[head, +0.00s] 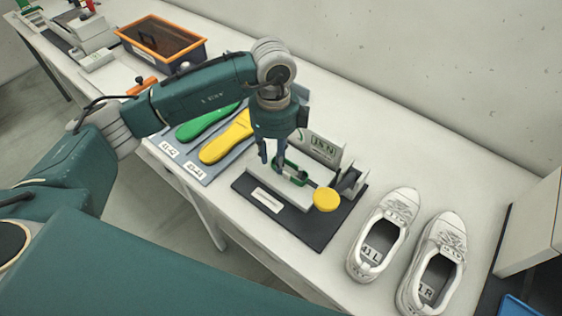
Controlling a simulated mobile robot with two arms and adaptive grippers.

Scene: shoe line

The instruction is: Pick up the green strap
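The green strap (295,174) is a small loop at the light block of a dark fixture board (321,234) in the middle of the table. My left gripper (272,166) points down at the strap's left end. Its two fingers stand apart with a gap between them. One finger overlaps the strap in this view; whether it touches it, I cannot tell. The fingers hide part of the strap's left end. My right gripper is not in view.
A yellow round knob (326,199) and upright plates stand on the fixture. Two white shoes (384,234) are to its right. Green (206,122) and yellow insoles (226,139) lie left on a mat. An orange-rimmed bin (190,46) is farther back.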

